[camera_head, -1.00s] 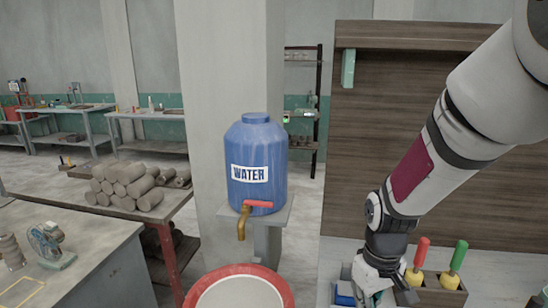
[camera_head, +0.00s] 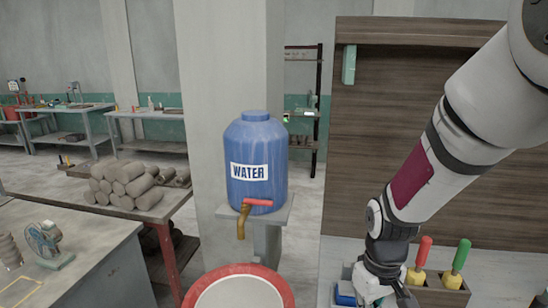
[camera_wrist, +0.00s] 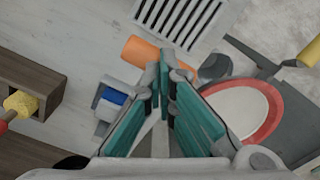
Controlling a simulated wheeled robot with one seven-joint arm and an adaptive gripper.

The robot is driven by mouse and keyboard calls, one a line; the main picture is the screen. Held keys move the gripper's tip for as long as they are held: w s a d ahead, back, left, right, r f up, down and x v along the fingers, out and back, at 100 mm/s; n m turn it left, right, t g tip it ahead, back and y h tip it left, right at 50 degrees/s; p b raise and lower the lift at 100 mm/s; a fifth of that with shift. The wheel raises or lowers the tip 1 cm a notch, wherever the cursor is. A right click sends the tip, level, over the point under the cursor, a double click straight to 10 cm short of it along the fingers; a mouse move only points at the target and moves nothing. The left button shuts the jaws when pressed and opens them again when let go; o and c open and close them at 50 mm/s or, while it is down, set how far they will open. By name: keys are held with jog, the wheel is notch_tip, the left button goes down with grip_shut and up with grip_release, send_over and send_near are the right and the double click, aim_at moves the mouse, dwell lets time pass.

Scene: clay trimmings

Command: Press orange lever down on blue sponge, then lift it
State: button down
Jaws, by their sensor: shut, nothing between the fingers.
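The orange lever (camera_wrist: 144,51) is a short orange cylinder in the wrist view, just beyond and left of my fingertips. My gripper (camera_wrist: 165,68) is shut and empty, its teal finger pads meeting at the tips. Whether the fingertips touch the lever I cannot tell. The blue sponge (camera_wrist: 115,97) sits in a pale grey holder left of my fingers. In the head view the sponge (camera_head: 345,298) shows partly at the bottom edge, beside my gripper (camera_head: 372,297). The lever is not visible in the head view.
A red-rimmed basin (camera_head: 284,284) stands left of my gripper; its rim also shows in the wrist view (camera_wrist: 275,108). A wooden box (camera_head: 440,294) with red- and green-handled yellow tools is close on the right. A slatted grey grate (camera_wrist: 180,18) lies beyond the lever.

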dwell(0.3)
jog(key=shift+r+p, duration=2.2)
jog(key=shift+r, duration=1.3)
